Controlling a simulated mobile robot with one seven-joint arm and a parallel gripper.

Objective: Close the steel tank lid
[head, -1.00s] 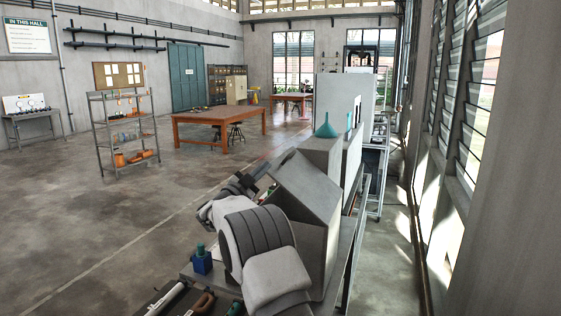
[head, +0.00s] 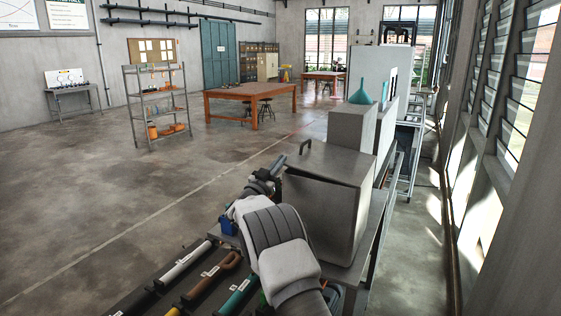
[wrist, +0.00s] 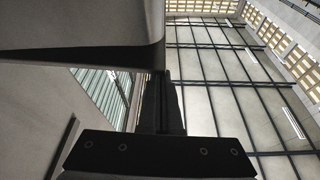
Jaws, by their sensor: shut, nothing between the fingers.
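The steel tank (head: 322,215) is a grey box on a bench in the head view. Its lid (head: 332,163) lies nearly flat over the top, slightly tilted, with a narrow dark gap along the near edge. A dark handle (head: 305,146) stands on the lid's left side. My gripper (head: 279,161) is shut and empty at the lid's left edge, beside the handle. In the wrist view the dark fingers (wrist: 164,90) point up beside the lid's edge (wrist: 158,50); whether they touch it is unclear. The tank's inside is hidden.
A teal funnel (head: 361,90) stands on a grey box (head: 350,128) behind the tank. A blue item (head: 228,226) and several labelled tools, including a white tube (head: 185,262), lie near my arm. Open floor lies left; the louvred wall is right.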

